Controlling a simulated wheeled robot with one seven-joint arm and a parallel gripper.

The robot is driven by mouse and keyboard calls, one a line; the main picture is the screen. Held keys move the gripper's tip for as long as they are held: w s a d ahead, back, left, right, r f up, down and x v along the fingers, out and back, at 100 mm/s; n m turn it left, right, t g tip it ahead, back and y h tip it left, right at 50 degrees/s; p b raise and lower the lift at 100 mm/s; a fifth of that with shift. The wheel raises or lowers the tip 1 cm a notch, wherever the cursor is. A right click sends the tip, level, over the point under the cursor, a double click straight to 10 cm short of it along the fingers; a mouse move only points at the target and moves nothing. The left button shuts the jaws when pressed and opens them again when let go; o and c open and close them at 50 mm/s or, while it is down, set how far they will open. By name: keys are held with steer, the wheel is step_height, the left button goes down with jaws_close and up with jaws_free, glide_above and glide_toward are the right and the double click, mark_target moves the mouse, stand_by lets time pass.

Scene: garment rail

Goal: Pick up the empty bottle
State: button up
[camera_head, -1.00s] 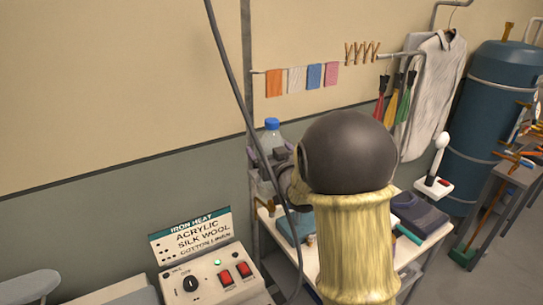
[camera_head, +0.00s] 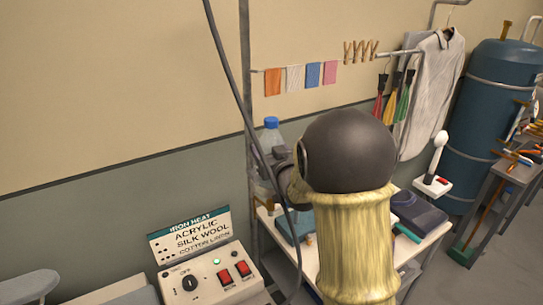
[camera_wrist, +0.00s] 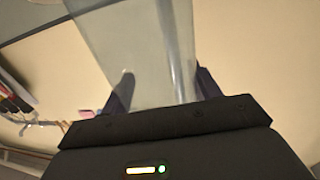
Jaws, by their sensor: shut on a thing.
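The empty bottle is clear with a blue cap and shows in the head view (camera_head: 271,136), upright in front of the wall to the left of my dark arm joint. My gripper (camera_head: 268,160) is around the bottle's body, and much of it is hidden behind my arm and a hanging cable. In the wrist view the clear bottle (camera_wrist: 140,50) fills the space between the two dark fingers of my gripper (camera_wrist: 160,88), which are shut on it. The bottle's base is hidden in the head view, so I cannot tell whether it touches a surface.
A white table (camera_head: 440,232) with folded cloths (camera_head: 418,212) stands behind my arm. An iron heat control box (camera_head: 205,275) is at the lower left. A grey cable (camera_head: 228,75) hangs in front of the bottle. A blue tank (camera_head: 495,120) stands at the right.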

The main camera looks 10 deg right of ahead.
steer(key=shift+a+r, duration=0.15)
steer(key=shift+r, duration=0.25)
step_height(320, 180, up, 9)
steer(key=shift+r+b, duration=0.15)
steer(key=shift+b, duration=1.05)
